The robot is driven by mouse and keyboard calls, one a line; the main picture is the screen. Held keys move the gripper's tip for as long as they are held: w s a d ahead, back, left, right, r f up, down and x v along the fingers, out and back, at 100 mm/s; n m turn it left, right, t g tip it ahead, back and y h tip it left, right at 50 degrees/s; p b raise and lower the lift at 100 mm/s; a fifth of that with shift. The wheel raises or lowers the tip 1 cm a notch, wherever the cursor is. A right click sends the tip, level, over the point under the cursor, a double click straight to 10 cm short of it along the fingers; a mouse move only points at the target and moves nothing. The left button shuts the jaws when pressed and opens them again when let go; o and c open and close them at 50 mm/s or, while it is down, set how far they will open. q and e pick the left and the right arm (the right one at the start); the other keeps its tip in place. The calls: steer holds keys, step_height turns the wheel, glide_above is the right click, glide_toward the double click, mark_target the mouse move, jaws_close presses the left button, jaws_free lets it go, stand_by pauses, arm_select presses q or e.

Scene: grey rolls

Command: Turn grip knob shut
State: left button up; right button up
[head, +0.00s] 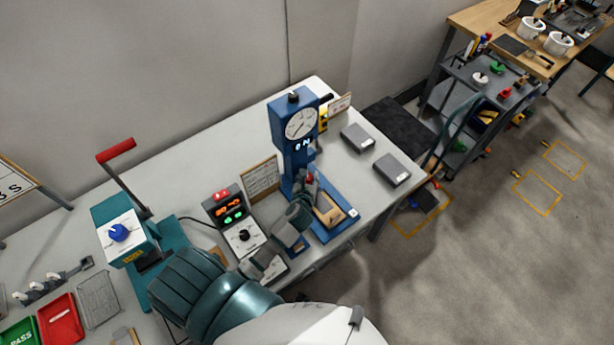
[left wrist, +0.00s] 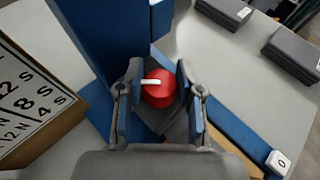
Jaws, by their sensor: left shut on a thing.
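The grip knob (left wrist: 160,95) is red and round with a white pointer bar, and sits low on the blue test stand (head: 290,150). In the left wrist view the pointer bar lies roughly level, reaching to the left. My left gripper (head: 306,188) is shut on the knob, with one finger on each side of it. In the left wrist view the fingers (left wrist: 159,78) hug the knob closely. In the head view my gripper and wrist hide most of the knob. My right gripper is not in view.
The stand has a dial gauge (head: 300,123) on top. A control box with a lit display (head: 231,211) and a printed card (head: 261,177) stand to its left. A teal press (head: 118,236) with a blue knob is further left. Grey blocks (head: 391,169) lie at right.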

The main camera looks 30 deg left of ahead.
arm_select(q)
steer(key=shift+s+a+f, duration=0.1)
steer(key=shift+f, duration=0.1)
steer(key=shift+d, duration=0.25)
steer(key=shift+r+p, duration=0.1)
steer(key=shift+p, duration=0.35)
steer(key=m+h+p, duration=0.2)
steer(key=p, duration=0.1)
steer(key=m+h+p, duration=0.2)
steer(key=p, duration=0.1)
steer(key=shift+a+r+t+h, duration=0.1)
steer(key=shift+a+t+h, duration=0.1)
steer(key=shift+t+h, duration=0.2)
steer(key=shift+m+h+p, duration=0.3)
steer(key=shift+m+p, duration=0.2)
steer(key=shift+f+m+h+p, duration=0.2)
steer(key=shift+m+h+p, duration=0.3)
steer(key=shift+m+h, duration=0.45)
steer(key=shift+f+h, duration=0.1)
steer(key=shift+h, duration=0.25)
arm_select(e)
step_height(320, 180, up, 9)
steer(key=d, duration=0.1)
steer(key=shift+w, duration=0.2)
arm_select(q)
steer(key=shift+s+m, duration=0.1)
steer(key=shift+m, duration=0.15)
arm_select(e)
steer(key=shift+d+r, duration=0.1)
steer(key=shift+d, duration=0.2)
